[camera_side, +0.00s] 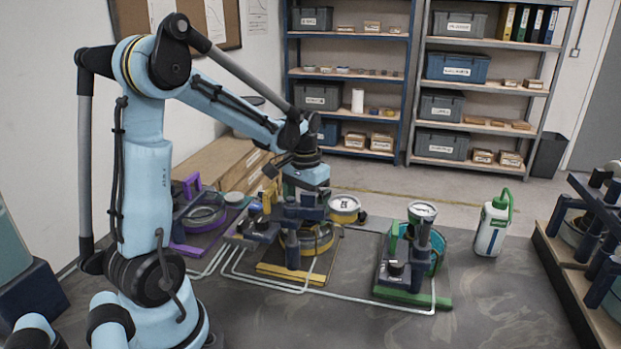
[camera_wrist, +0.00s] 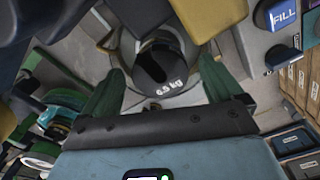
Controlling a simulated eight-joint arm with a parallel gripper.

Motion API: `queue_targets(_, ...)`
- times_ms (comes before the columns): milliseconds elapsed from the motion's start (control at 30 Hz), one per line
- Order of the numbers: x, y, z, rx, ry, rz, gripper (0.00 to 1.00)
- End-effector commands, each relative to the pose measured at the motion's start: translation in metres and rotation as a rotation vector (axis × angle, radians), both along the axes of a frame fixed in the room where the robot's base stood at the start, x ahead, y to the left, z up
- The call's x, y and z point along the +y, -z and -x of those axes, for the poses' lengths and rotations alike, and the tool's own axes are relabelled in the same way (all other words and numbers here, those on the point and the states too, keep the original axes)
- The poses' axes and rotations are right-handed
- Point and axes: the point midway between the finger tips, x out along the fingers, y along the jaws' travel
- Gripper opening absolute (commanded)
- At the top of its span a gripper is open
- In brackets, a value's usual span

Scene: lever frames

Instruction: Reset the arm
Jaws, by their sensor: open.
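My gripper (camera_side: 297,192) is over the yellow-based lever frame (camera_side: 290,275) in the side view, and partly hidden among its dark blue parts. In the wrist view its two green fingers (camera_wrist: 160,68) are apart. A dark weight marked 6.5 kg (camera_wrist: 172,84) shows between them; I cannot tell whether they touch it. A green-based frame (camera_side: 412,296) with a round white-faced gauge (camera_side: 422,210) stands to the right. A purple frame (camera_side: 192,245) stands to the left. Which frame's arm the task means is not clear from these views.
Pale tubes (camera_side: 240,277) run over the dark table between the frames. A white bottle with a green top (camera_side: 491,230) stands at the right back. Another dark blue rack (camera_side: 590,240) is at the right edge. A blue FILL button (camera_wrist: 283,15) shows in the wrist view.

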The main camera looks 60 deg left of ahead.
Motion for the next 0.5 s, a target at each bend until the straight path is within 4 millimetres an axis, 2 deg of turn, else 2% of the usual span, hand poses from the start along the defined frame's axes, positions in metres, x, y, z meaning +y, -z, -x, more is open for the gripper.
queue_targets(233,0.0,-0.014,0.0,0.0,0.0,0.0,0.94)
queue_targets(500,0.0,-0.051,0.0,0.0,0.0,0.0,0.94)
